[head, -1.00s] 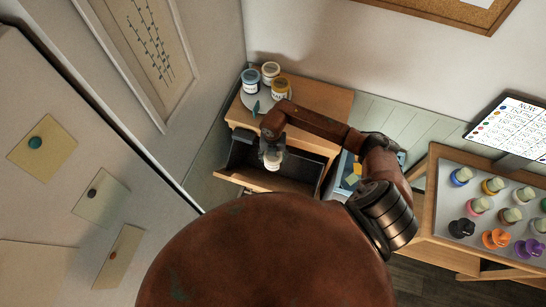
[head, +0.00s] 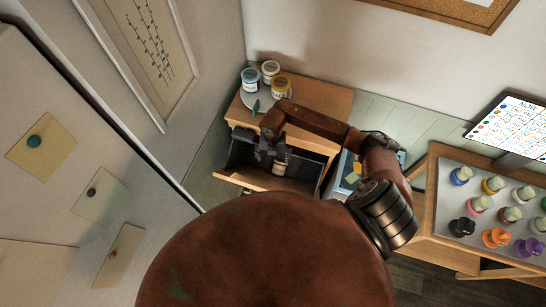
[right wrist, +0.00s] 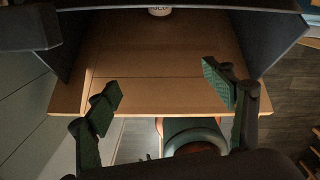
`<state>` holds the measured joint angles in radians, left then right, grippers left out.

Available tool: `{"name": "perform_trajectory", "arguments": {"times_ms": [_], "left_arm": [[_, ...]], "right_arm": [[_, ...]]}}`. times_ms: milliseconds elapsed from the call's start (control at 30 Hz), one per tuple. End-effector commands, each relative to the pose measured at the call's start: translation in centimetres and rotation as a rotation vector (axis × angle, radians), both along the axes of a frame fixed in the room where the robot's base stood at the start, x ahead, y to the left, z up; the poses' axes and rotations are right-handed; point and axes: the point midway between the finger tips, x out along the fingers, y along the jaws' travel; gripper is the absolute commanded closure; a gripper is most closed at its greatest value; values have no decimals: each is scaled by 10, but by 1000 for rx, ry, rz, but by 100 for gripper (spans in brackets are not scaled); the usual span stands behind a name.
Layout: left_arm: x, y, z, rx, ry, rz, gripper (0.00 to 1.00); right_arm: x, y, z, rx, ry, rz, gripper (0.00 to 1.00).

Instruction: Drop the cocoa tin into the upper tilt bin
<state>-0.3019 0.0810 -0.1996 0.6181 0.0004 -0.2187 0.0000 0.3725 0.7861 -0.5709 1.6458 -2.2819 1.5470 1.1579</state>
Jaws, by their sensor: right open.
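The cocoa tin (head: 280,168), a small pale tin with a brownish band, shows inside the opened upper tilt bin (head: 238,179), which has dark side walls and a wooden front. My right gripper (head: 267,156) is over the bin, just left of the tin in the head view. In the right wrist view its two green-padded fingers (right wrist: 161,84) are spread apart with nothing between them. The tin's pale end (right wrist: 160,11) shows at the top edge there, apart from the fingers. I cannot tell whether it rests on the bin floor. My left gripper is not in view.
Several tubs, one of them yellow (head: 281,86), stand on a round grey tray on the wooden cabinet top (head: 322,103). A blue-grey container (head: 343,178) is right of the bin. A table with colored knobs and jars (head: 480,204) stands farther right.

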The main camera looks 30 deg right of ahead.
Motion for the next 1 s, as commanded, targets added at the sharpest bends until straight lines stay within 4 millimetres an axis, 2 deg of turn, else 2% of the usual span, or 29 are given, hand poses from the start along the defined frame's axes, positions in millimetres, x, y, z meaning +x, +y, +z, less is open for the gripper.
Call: {"name": "perform_trajectory", "arguments": {"times_ms": [167, 400, 600, 767, 1000], "left_arm": [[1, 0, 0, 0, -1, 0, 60], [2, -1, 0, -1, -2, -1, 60], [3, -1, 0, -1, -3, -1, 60], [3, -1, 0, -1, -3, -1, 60], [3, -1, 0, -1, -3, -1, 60]], "right_arm": [[2, 0, 23, -1, -5, 2, 24], [2, 0, 73, -1, -4, 1, 24], [1, 0, 105, -1, -3, 1, 24], [1, 0, 117, -1, -2, 0, 24], [1, 0, 119, -1, -1, 0, 24]]}}
